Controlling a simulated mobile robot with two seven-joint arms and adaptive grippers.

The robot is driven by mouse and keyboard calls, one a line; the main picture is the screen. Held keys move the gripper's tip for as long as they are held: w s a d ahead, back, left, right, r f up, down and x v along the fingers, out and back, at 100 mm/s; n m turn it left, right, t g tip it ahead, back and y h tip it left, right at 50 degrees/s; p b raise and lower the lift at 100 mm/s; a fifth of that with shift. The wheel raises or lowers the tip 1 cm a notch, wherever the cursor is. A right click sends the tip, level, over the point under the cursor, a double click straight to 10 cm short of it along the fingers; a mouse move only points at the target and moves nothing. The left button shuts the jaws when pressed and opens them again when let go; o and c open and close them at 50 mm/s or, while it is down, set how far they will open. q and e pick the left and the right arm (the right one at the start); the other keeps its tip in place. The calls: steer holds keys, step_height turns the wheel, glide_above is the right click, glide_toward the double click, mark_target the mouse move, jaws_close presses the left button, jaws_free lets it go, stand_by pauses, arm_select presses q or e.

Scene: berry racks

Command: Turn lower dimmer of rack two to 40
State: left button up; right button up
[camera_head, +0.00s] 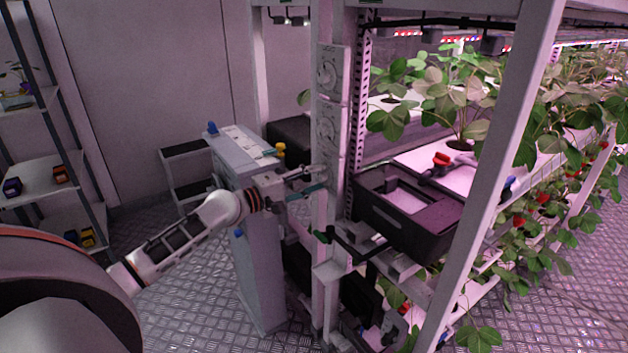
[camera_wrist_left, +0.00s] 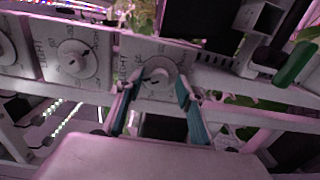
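A white panel with round dimmer dials runs up the rack post. In the head view the upper dial (camera_head: 327,72) and another dial (camera_head: 327,128) below it show. In the wrist view three dials are in a row: one cut off at the left edge (camera_wrist_left: 6,46), a middle one (camera_wrist_left: 78,58) and one at the right (camera_wrist_left: 160,76). My left gripper (camera_head: 322,178) is open at the panel, below the dials that show in the head view. In the wrist view its teal fingers (camera_wrist_left: 160,84) stand on either side of the right dial. Contact with its knob cannot be told. My right gripper is out of view.
A grey cabinet (camera_head: 255,240) stands left of the post, close under my left arm. A black crate (camera_head: 385,228) and strawberry plants (camera_head: 465,85) are on the rack at right. A green-ended handle (camera_head: 322,236) juts out below my gripper. Metal floor (camera_head: 560,300) is open at right.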

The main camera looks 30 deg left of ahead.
arm_select(q)
steer(key=v, duration=1.2)
steer(key=shift+a+r, duration=0.1)
stand_by(0.4)
steer(key=s+d+f+m+g+y, duration=0.1)
steer(key=s+d+f+m, duration=0.25)
steer(key=f, duration=0.55)
steer(key=s+d+f+m+g+y, duration=0.1)
steer(key=s+d+f+m+g, duration=0.15)
steer(key=d+f, duration=0.4)
steer(key=s+d+f+m+g+y, duration=0.15)
steer(key=s+f, duration=0.25)
steer(key=f, duration=0.6)
steer(key=s+d+f+m, duration=0.4)
steer(key=s+d+m, duration=0.1)
steer(key=d, duration=0.3)
steer(key=s+d+f+m+g, duration=0.1)
steer(key=s+d+f+m, duration=0.3)
steer(key=s+d, duration=0.3)
steer(key=shift+s+d+f+m, duration=0.35)
steer(key=shift+d+m, duration=0.15)
steer(key=shift+m, duration=0.25)
